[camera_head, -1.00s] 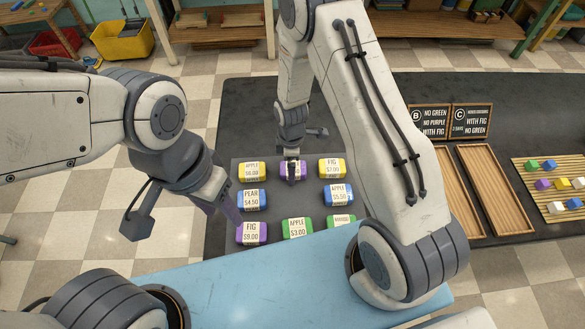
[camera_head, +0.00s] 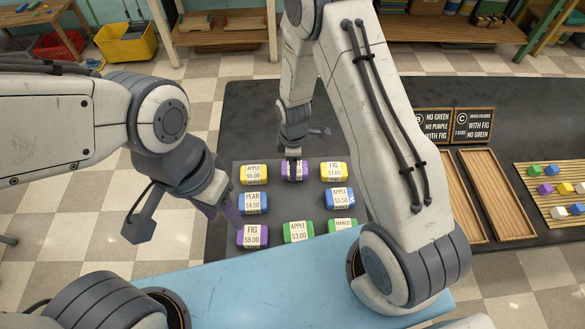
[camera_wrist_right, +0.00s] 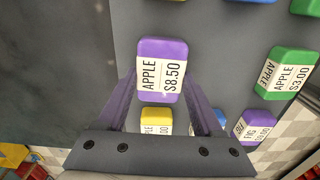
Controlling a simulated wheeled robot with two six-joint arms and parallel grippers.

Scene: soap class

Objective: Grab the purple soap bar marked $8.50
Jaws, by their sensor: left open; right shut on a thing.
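The purple soap bar (camera_head: 297,172) with a white label is at the far middle of the grey mat (camera_head: 285,216), between two yellow bars. In the right wrist view this purple bar (camera_wrist_right: 161,70) reads APPLE $8.50. My right gripper (camera_head: 294,160) is shut on it, with a purple finger (camera_wrist_right: 118,104) on each side. I cannot tell if the bar is clear of the mat. My left gripper (camera_head: 228,208) is open and empty, near another purple bar (camera_head: 252,236) marked FIG $9.00.
Yellow bars (camera_head: 253,174) (camera_head: 333,172), blue bars (camera_head: 253,202) (camera_head: 339,197) and green bars (camera_head: 298,231) (camera_head: 342,225) stand around the mat. Wooden trays (camera_head: 493,193), black signs (camera_head: 474,126) and a slatted board (camera_head: 552,190) with coloured blocks lie to the right.

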